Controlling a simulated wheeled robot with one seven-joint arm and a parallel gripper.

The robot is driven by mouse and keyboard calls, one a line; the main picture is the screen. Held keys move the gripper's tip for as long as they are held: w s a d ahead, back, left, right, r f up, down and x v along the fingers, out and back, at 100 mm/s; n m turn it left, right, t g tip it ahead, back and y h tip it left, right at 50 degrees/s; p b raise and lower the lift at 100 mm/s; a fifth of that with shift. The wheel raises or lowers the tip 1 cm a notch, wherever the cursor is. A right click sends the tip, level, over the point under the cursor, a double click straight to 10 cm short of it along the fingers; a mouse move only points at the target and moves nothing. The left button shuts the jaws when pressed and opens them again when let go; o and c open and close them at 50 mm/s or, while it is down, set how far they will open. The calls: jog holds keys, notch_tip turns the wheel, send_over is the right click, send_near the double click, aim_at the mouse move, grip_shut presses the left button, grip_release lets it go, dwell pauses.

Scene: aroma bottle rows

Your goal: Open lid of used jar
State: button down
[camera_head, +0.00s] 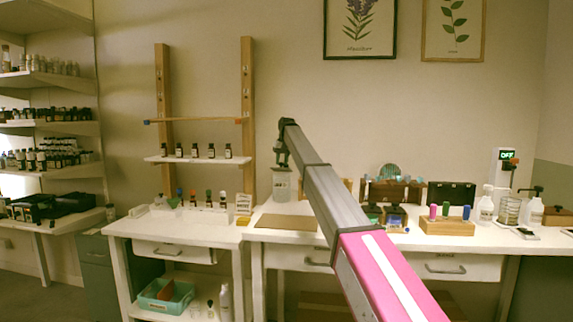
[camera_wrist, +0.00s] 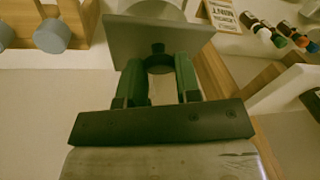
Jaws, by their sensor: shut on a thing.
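A clear glass jar (camera_head: 281,187) stands on the white table at the back, below my gripper (camera_head: 282,162). In the wrist view my gripper (camera_wrist: 159,64) has its two green fingers closed around the dark knob (camera_wrist: 158,48) of a flat grey lid (camera_wrist: 182,36). The lid lies in front of the fingertips. A pale rounded shape, perhaps the jar, shows partly behind the lid's far edge; the lid hides most of it. I cannot tell whether the lid touches the jar's rim.
A brown board (camera_head: 286,222) lies in front of the jar. A wooden block with coloured-cap bottles (camera_head: 447,226) stands to the right. A small sign (camera_head: 243,204) and several bottles are to the left. A shelf of dark bottles (camera_head: 197,159) hangs behind at left.

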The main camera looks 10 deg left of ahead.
jog(key=shift+w+r+g, duration=0.15)
jog(key=shift+w+g, duration=0.1)
jog(key=shift+g, duration=0.05)
jog(key=c, duration=0.8)
grip_release()
jog(key=shift+s, duration=0.15)
